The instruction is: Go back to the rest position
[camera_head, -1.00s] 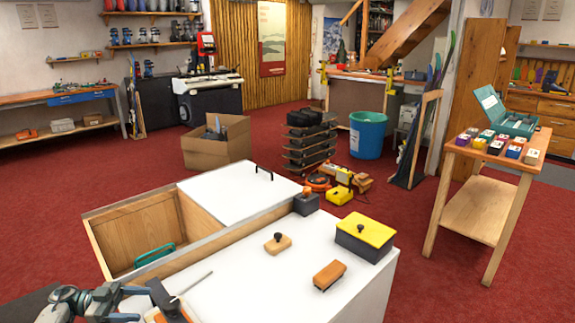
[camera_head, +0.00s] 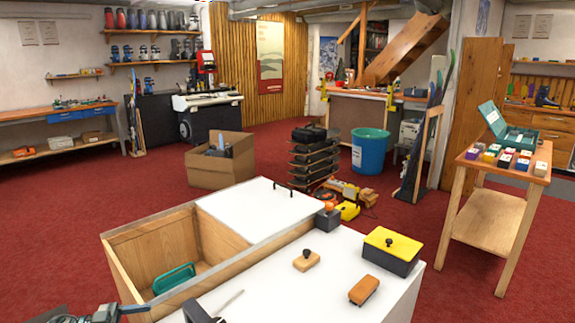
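My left gripper shows only in part at the bottom left edge of the head view, as grey and black arm parts (camera_head: 100,314) near the front corner of the white-topped bench (camera_head: 290,290). Its fingertips are not clear. A dark piece (camera_head: 197,312) and a thin grey rod (camera_head: 228,303) stand at the bench's near edge, cut off by the frame. My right gripper is not in view.
The bench holds a yellow-lidded black box (camera_head: 390,243), a wooden block with a black knob (camera_head: 306,262), an orange-brown block (camera_head: 364,291) and an open bin with a teal item (camera_head: 174,279). A wooden side table (camera_head: 490,215) stands right. Red carpet surrounds them.

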